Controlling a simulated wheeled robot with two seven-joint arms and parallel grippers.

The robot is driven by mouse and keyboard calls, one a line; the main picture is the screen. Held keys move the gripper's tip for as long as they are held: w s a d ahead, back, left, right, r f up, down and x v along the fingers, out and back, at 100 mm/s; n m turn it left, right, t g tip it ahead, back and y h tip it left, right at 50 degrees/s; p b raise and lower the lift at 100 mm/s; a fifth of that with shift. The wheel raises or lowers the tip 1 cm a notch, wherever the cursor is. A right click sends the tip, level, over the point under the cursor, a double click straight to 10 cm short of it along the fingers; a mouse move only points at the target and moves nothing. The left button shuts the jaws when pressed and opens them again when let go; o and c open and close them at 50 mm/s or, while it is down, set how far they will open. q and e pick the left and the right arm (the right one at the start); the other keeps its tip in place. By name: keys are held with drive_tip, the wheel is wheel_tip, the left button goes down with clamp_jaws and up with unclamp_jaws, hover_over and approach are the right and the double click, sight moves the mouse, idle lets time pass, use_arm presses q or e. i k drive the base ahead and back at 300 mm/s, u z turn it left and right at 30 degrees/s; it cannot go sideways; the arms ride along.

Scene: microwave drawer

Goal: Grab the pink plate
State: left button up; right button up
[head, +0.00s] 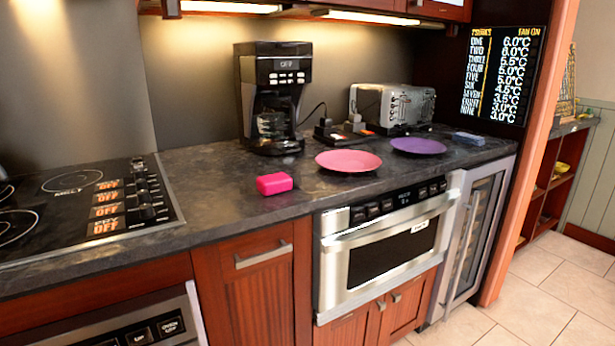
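The pink plate (348,161) lies flat on the dark countertop (225,195), right of the centre of the head view and above the microwave drawer. Its whole top face shows and nothing covers it. A purple plate (418,146) lies just behind it to the right, apart from it or nearly touching. Neither of my grippers shows in the head view.
A pink box (274,184) lies left of the plate near the counter edge. A black coffee maker (271,98) and a silver toaster (391,107) stand behind. The microwave drawer (385,250) is shut below. A cooktop (80,205) is at left.

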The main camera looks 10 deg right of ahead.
sight(343, 160)
drive_tip(key=u, duration=0.35)
drive_tip(key=k, duration=0.75)
drive_tip(key=z, duration=0.55)
drive_tip(key=i, duration=1.6)
drive_tip(key=u, duration=0.85)
